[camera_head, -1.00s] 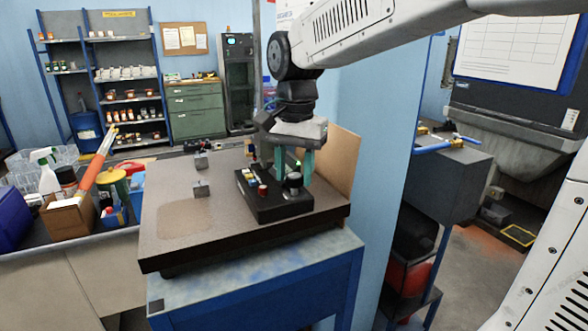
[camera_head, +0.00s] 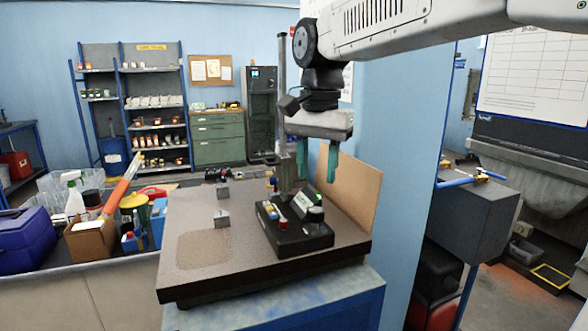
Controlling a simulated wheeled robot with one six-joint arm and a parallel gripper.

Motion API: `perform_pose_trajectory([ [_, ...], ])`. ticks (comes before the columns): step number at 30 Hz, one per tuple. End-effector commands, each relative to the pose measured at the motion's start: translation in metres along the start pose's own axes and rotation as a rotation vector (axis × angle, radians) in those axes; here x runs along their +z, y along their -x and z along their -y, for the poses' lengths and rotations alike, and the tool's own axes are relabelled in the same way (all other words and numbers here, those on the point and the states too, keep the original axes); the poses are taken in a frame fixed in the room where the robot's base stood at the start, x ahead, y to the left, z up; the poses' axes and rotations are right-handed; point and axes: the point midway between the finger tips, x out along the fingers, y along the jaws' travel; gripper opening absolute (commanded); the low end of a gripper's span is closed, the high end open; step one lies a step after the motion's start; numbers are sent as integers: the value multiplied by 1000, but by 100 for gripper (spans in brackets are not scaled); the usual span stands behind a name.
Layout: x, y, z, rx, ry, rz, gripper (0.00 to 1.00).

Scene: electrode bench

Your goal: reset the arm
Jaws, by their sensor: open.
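My gripper (camera_head: 317,163) hangs from my arm over the bench, with two teal fingers pointing down and apart. It is open and nothing shows between the fingers. Below it stands a black device (camera_head: 295,228) with a red knob, a black knob and small coloured buttons, on a dark speckled platform (camera_head: 255,270). The fingertips appear above the device's back part, apart from it.
A brown board (camera_head: 352,190) stands at the platform's right. A side counter at left holds a blue case (camera_head: 27,238) and a cardboard box (camera_head: 90,240).

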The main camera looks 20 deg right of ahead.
Motion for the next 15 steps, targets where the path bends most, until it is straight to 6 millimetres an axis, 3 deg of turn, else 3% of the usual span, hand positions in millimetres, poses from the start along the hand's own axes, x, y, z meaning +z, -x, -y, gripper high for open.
perform_pose_trajectory([
  [7,-1,0,1,-4,56,-4,40],
  [10,2,-15,-2,6,164,4,40],
  [15,30,-51,-44,15,430,10,40],
])
